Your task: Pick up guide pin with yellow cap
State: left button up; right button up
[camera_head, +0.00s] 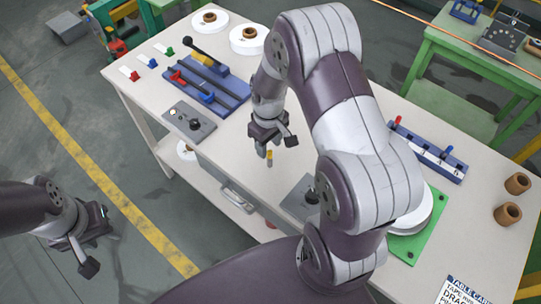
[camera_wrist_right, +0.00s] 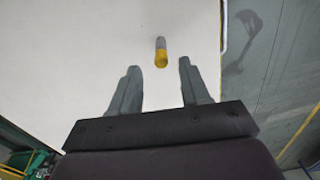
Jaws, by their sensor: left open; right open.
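My left gripper (camera_head: 97,247) is open and empty, off the table at the lower left, over the floor.
A blue fixture (camera_head: 232,88) with red and blue handles and a grey plate (camera_head: 189,121) lie left of the pin. White spools (camera_head: 247,40) stand at the back. A green plate (camera_head: 432,240) and brown rings (camera_head: 508,214) are at the right. Table around the pin is clear.

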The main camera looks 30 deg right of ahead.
aim_at(270, 152)
jog(key=f, duration=0.4)
jog(key=shift+s+f+p, duration=0.1)
jog(key=shift+s+p, duration=0.2)
jog(key=shift+s, duration=0.05)
jog(key=shift+f, duration=0.15)
grip_shut()
